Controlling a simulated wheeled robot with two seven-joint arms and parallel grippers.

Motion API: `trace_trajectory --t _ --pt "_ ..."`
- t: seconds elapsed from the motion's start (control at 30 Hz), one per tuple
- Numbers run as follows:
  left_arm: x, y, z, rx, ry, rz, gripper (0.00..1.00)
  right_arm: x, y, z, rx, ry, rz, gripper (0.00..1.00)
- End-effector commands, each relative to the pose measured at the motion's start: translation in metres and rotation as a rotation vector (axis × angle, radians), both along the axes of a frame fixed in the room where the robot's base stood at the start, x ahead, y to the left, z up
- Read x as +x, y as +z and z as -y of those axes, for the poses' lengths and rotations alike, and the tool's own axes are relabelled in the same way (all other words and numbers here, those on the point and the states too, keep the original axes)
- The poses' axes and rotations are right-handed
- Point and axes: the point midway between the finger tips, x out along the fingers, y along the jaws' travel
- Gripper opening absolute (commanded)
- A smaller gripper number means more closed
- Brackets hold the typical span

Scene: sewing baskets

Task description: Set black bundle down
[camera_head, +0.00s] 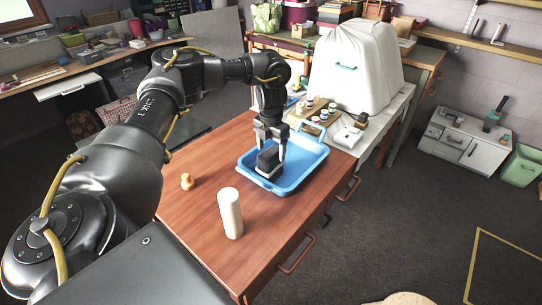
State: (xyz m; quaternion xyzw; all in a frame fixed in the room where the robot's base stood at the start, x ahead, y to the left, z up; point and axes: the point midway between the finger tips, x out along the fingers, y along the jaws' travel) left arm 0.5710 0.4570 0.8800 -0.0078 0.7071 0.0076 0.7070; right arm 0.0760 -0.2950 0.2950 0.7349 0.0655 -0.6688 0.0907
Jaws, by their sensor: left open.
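The black bundle (267,160) is a dark block inside the blue tray (312,158) on the wooden table. My left gripper (269,155) points down over the tray, with its fingers around or just beside the black bundle. The fingers are open. I cannot tell whether they touch the bundle. The bundle appears to rest on the tray's floor. My right gripper is not in view.
A cream cylinder (230,213) stands upright on the table in front of the tray. A small tan knob-like piece (187,181) stands to its left. Small jars (310,104) and a large white covered object (355,65) stand behind the tray. The table's front is mostly clear.

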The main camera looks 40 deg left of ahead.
Motion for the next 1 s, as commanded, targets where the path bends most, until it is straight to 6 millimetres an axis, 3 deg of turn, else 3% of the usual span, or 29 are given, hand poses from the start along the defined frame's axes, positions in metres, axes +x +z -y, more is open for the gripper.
trace_trajectory --t 0.2,0.4,1.0 --pt "0.001 0.051 0.000 0.001 -0.002 0.003 0.72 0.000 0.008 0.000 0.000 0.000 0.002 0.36" --pt "0.001 0.078 0.000 0.000 -0.001 0.002 0.72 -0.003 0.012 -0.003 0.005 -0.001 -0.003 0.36" --pt "0.000 0.085 0.000 -0.001 0.000 0.000 0.72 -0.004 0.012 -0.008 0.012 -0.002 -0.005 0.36"
